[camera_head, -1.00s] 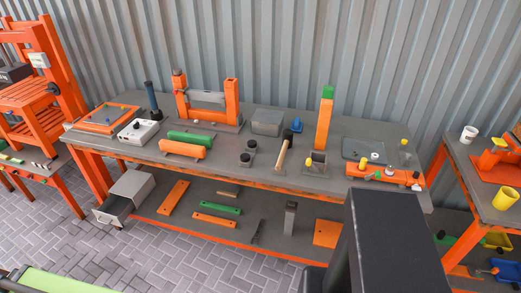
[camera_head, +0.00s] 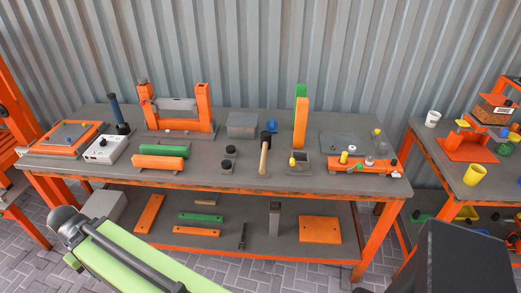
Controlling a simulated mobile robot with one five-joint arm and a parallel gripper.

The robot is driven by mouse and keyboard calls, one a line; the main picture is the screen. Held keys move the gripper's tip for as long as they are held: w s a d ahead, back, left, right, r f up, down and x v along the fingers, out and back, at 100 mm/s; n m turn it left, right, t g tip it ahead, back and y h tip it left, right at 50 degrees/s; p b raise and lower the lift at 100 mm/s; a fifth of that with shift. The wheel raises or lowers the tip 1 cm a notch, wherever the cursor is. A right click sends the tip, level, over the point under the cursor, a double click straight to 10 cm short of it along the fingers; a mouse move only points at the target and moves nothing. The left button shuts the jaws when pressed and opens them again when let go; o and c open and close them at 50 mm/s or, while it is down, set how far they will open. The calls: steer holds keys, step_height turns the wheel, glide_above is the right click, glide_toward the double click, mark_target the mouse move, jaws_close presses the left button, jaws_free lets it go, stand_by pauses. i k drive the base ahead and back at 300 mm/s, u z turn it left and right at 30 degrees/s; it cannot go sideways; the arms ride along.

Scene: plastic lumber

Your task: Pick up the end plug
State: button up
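I cannot tell for sure which thing is the end plug. Two small black round pieces (camera_head: 230,150) stand on the middle of the grey workbench top (camera_head: 205,172), left of a mallet (camera_head: 265,155); either might be it. Small yellow pieces also show on the bench: one by a small grey box (camera_head: 299,166) and one on an orange fixture (camera_head: 365,168) at the right. My green arm link crosses the lower left of the view, well in front of the bench. My gripper does not show.
An orange upright post (camera_head: 301,122) with a green top stands behind the grey box. Flat bars and plates (camera_head: 320,230) lie on the lower shelf. A second table (camera_head: 455,165) stands at right, holding a yellow cup (camera_head: 474,175).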

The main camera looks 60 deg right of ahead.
mark_target(230, 149)
steer(key=z, duration=0.5)
steer(key=i, duration=1)
steer(key=u, duration=0.05)
